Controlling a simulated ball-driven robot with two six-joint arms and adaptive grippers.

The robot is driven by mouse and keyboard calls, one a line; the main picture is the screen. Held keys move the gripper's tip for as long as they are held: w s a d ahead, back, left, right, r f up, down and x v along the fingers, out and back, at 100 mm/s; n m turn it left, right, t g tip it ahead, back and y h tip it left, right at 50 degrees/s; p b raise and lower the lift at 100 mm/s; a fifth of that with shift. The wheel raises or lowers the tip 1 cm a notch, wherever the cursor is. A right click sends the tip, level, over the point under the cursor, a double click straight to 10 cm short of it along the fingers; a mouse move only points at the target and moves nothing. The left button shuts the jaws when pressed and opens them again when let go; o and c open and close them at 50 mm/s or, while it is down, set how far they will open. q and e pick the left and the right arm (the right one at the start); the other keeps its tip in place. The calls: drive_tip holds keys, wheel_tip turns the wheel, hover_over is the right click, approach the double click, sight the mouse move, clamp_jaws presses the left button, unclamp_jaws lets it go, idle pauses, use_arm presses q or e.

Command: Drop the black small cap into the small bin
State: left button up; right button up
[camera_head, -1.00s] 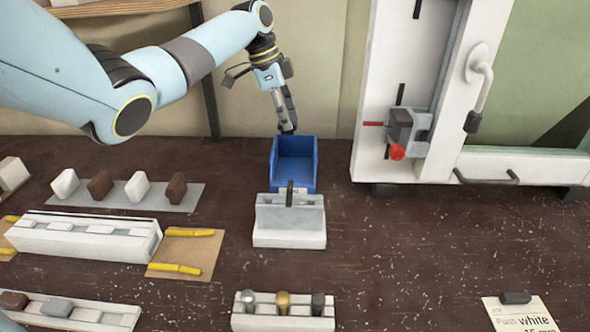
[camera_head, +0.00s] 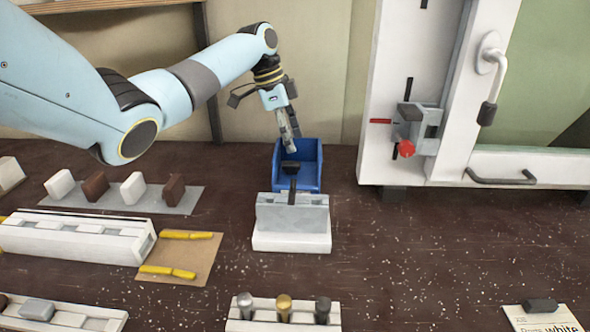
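The small bin (camera_head: 311,170) is blue and open-topped and stands behind the grey and white block at the table's middle. My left gripper (camera_head: 291,148) points down over the bin, its fingertips at the bin's back part. A black small cap (camera_head: 289,167) shows against the bin's inside just below the fingertips, apart from them. I cannot tell whether it rests on the bin floor. The fingers look parted with nothing between them. My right gripper is not in view.
The grey and white block (camera_head: 292,240) with a black upright piece stands right in front of the bin. A white frame (camera_head: 400,165) with a red-knobbed clamp is at right. Caps on a grey mat (camera_head: 150,205) are at left. Another black piece (camera_head: 540,305) lies on a card.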

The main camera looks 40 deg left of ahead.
use_arm(q)
drive_tip(key=v, duration=1.2)
idle(0.3)
